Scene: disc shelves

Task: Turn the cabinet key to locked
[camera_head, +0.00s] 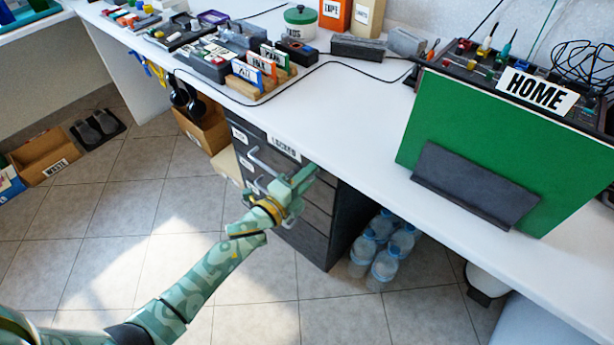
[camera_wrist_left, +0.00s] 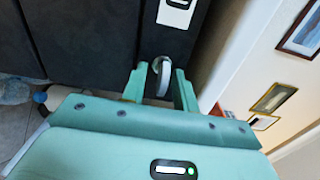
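The dark drawer cabinet (camera_head: 318,215) stands under the white desk, with a label reading "LOCKED" (camera_head: 286,147) near its top. My left gripper (camera_head: 303,180) is at the upper right of the cabinet front. In the left wrist view, my left gripper (camera_wrist_left: 160,88) has its two fingers apart, one on each side of a silver, ring-shaped key head (camera_wrist_left: 162,76). Gaps seem to show between the key and the fingers. A white label (camera_wrist_left: 176,10) is on the dark front beyond it. In the head view the gripper hides the key. My right gripper is not in view.
The desk (camera_head: 380,165) overhangs the cabinet. Drawer handles (camera_head: 262,163) stick out left of my gripper. Water bottles (camera_head: 385,250) stand on the floor right of the cabinet. A cardboard box (camera_head: 205,128) is to its left. The tiled floor in front is clear.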

